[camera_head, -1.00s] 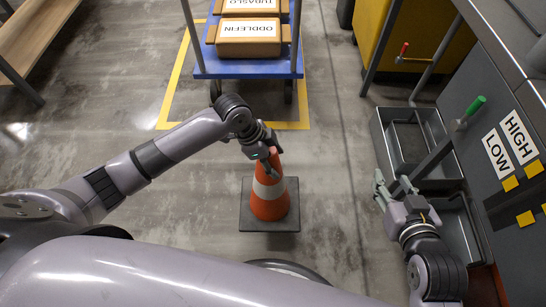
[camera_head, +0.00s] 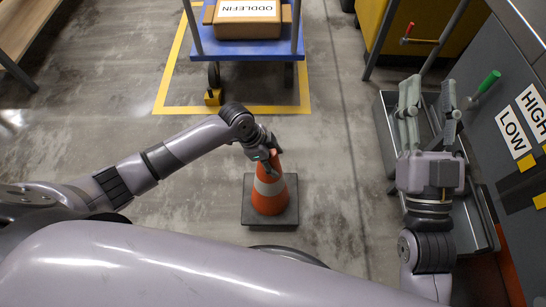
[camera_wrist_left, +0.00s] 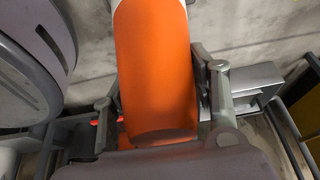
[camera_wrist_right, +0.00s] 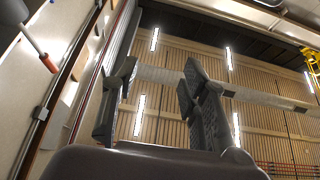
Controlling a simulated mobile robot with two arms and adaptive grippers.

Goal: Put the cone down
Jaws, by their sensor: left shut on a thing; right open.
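The orange cone (camera_head: 270,196) with a white band and a dark square base (camera_head: 252,213) is upright below my left gripper (camera_head: 271,157) in the head view. My left gripper is shut on the cone near its top. In the left wrist view the orange cone (camera_wrist_left: 157,75) fills the space between the fingers of the left gripper (camera_wrist_left: 160,105). I cannot tell whether the base touches the floor. My right gripper (camera_head: 428,95) is open and empty above the grey trays at the right. In the right wrist view its fingers are apart.
A blue cart (camera_head: 240,46) carrying a box marked ODDLEFIN (camera_head: 247,20) stands at the back inside yellow floor lines. Grey metal trays (camera_head: 386,125) and a panel with a green-handled lever (camera_head: 489,81) are at the right. Concrete floor around the cone is clear.

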